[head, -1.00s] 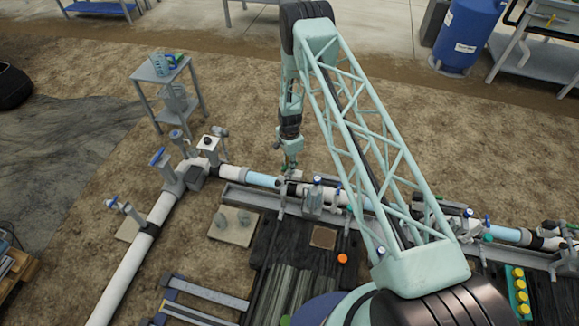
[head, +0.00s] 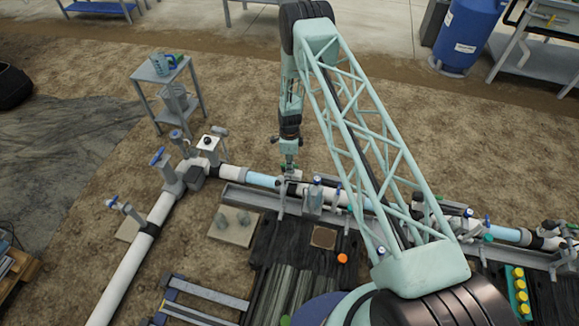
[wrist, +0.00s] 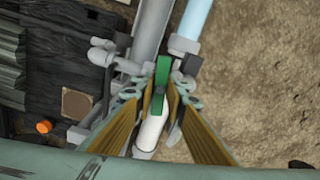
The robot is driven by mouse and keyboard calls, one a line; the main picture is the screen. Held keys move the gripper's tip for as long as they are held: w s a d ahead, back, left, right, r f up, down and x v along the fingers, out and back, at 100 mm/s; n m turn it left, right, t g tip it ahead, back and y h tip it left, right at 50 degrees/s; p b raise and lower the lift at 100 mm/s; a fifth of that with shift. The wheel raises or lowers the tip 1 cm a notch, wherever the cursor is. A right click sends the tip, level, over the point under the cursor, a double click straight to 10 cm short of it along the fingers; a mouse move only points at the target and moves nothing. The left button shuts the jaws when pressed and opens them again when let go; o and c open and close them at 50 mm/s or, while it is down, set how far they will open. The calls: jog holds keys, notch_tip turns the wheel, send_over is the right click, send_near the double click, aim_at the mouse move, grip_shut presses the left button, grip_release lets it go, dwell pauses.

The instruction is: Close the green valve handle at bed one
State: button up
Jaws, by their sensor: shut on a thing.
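The green valve handle (wrist: 162,72) shows in the wrist view between my fingertips, its upper end standing clear of them. Its long side looks roughly in line with the white pipe (wrist: 151,133) below, though the fingers hide part of it. My gripper (wrist: 162,93) is shut on the handle, one finger on each side. In the head view my gripper (head: 289,164) is low over the pipe run, just right of the light blue pipe section (head: 262,180). The handle is too small there to make out clearly.
Blue-handled valves (head: 157,157) stand on the left pipe branch. A grey fitting (wrist: 103,54) sits left of the gripper. A small orange thing (head: 342,258) lies on dark boards in front. Bare soil behind the pipe is mostly free.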

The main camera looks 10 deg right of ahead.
jog(key=shift+m, duration=1.8)
jog(key=o, duration=0.9)
jog(key=shift+r+p, duration=1.65)
jog(key=shift+r, duration=3.35)
